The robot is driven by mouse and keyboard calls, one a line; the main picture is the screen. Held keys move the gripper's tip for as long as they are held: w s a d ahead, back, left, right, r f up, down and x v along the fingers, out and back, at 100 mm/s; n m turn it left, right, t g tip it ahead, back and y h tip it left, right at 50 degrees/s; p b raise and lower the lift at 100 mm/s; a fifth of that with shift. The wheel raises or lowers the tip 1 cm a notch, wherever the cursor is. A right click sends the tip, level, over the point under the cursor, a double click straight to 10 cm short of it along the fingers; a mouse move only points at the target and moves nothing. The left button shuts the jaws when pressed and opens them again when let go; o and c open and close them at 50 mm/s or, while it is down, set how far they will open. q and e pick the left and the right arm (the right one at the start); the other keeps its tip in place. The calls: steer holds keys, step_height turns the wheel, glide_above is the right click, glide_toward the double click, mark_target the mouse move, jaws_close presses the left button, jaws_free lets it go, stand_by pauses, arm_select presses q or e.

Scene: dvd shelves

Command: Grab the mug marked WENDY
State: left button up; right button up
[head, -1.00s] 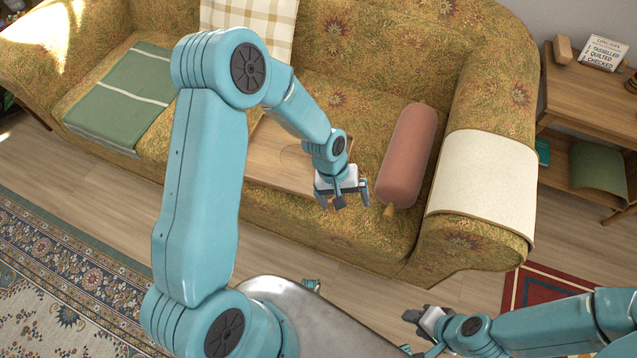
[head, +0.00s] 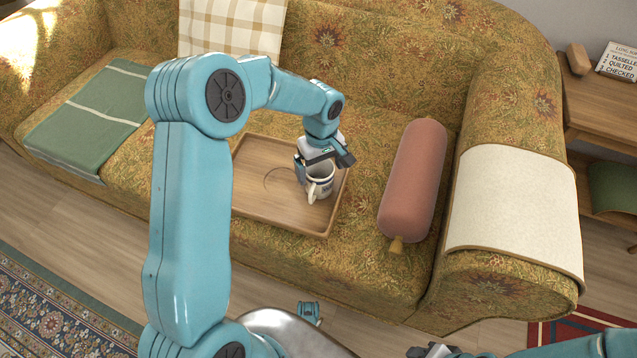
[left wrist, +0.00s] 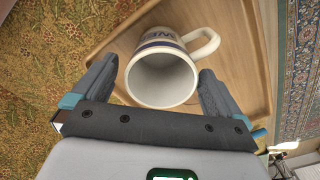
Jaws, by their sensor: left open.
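A white mug (head: 319,184) with a dark blue band stands on the wooden tray (head: 262,213) on the sofa seat. In the left wrist view the mug (left wrist: 162,78) shows its open mouth, its handle at the upper right and part of a name, upside down, that looks like "WE"; the rest is hidden. My left gripper (head: 325,165) is open at the mug, with its fingers on either side of the rim in the left wrist view (left wrist: 158,84). I cannot tell whether they touch it. My right gripper (head: 432,351) shows only partly at the bottom edge.
A pink bolster (head: 413,180) lies right of the tray. A cream cloth (head: 515,215) covers the armrest. A side table with a sign (head: 618,62) stands at right.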

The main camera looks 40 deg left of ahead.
arm_select(q)
step_height(320, 180, down, 6)
steer(key=shift+s+r+b, duration=0.1)
steer(key=shift+s+b, duration=0.05)
steer(key=shift+b, duration=0.85)
steer(key=shift+r, duration=0.1)
steer(key=c, duration=1.1)
